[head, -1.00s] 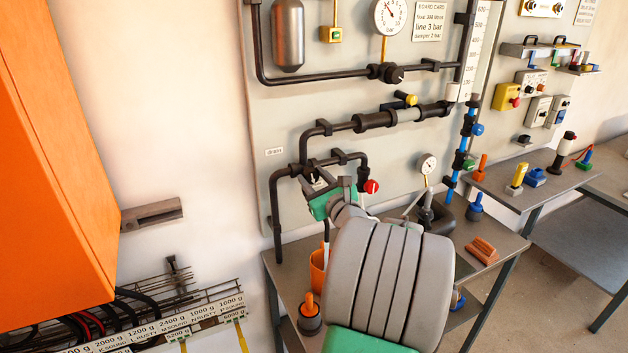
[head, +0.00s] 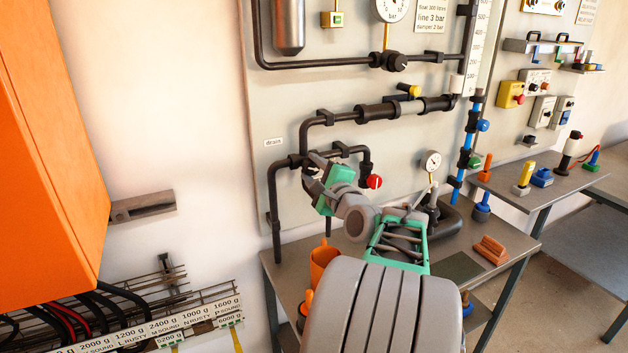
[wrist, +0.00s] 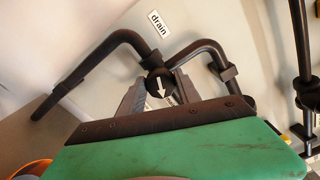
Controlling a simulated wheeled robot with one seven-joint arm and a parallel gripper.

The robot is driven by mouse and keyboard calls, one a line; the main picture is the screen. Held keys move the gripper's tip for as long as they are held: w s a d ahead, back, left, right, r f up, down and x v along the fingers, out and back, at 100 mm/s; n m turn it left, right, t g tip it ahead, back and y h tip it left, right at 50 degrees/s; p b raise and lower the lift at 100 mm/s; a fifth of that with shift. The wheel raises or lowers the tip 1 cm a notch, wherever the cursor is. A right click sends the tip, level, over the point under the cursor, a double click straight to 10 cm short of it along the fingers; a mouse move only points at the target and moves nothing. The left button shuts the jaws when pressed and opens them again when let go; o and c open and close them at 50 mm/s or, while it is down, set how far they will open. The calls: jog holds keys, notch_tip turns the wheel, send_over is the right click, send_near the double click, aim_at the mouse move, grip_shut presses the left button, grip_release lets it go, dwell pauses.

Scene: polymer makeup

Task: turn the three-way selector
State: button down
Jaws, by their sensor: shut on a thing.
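The three-way selector (wrist: 157,84) is a round dark knob with a white arrow, set at a junction of dark pipes under the "drain" label (wrist: 157,23). In the wrist view the arrow points down, toward my gripper. My gripper (wrist: 160,90) has one grey finger on each side of the knob and is shut on it. In the head view my gripper (head: 313,172) is at the pipe junction on the panel and hides most of the selector.
A red knob (head: 374,181) sits on the pipe just right of my gripper. A small gauge (head: 431,161) stands further right. Below is a bench with an orange cup (head: 323,262). An orange cabinet (head: 45,150) fills the left side.

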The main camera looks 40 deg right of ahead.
jog(key=n+b, duration=0.3)
jog(key=shift+f, duration=0.3)
jog(key=shift+r+n+b, duration=0.1)
jog(key=shift+n+b, duration=0.6)
jog(key=c, duration=0.9)
grip_release()
jog(key=shift+r, duration=0.1)
jog(key=b+v, duration=0.1)
jog(key=v, duration=0.7)
jog(key=shift+w, duration=0.1)
